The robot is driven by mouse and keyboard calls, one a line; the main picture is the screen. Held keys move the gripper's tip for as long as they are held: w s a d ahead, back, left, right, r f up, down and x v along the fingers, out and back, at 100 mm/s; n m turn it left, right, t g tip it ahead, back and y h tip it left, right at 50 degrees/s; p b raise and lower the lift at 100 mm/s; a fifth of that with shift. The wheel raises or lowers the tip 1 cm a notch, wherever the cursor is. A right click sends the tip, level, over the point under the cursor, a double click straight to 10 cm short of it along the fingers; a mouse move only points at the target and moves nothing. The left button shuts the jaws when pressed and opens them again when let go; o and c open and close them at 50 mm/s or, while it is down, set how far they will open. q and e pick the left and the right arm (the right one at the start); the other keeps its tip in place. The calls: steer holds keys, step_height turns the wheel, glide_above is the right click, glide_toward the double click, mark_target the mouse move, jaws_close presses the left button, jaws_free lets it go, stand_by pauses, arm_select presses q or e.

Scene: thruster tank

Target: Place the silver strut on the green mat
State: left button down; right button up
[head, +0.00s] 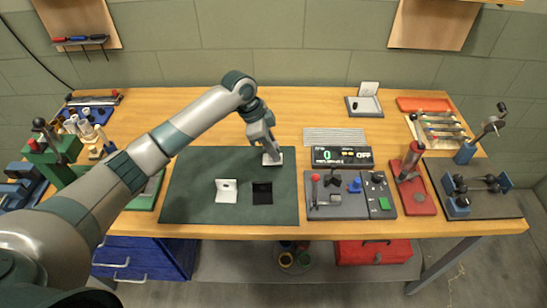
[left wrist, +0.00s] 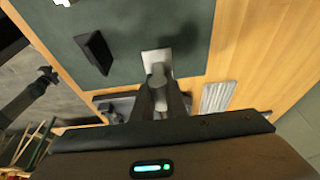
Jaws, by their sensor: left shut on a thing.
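My left gripper (head: 270,151) is shut on a pale silver piece (head: 272,159), which I take to be the silver strut. It is at the far right part of the green mat (head: 185,170). In the left wrist view the silver piece (left wrist: 157,58) shows as a pale plate with an upright part between the fingers (left wrist: 160,95). It is on the mat or very close over it; I cannot tell which. A white bracket (head: 226,191) and a black bracket (head: 262,193) stand on the mat nearer the front. My right gripper is not in view.
A control box (head: 335,203) with a joystick and buttons stands just right of the mat. Behind it are a display (head: 341,156) and a ribbed grey plate (head: 334,137). A red press (head: 412,185) stands further right. The mat's left part is clear.

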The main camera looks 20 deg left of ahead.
arm_select(q)
steer(key=shift+f, duration=0.1)
steer(key=shift+f+p, duration=0.35)
step_height(320, 180, down, 3)
steer(key=shift+r+p, duration=0.15)
steer(key=shift+p, duration=0.5)
steer(key=shift+f, duration=0.2)
steer(key=shift+f, duration=0.1)
steer(key=c, duration=1.8)
jaws_free()
steer(key=shift+o, duration=0.2)
steer(key=b+v, duration=0.3)
steer(key=v, duration=0.9)
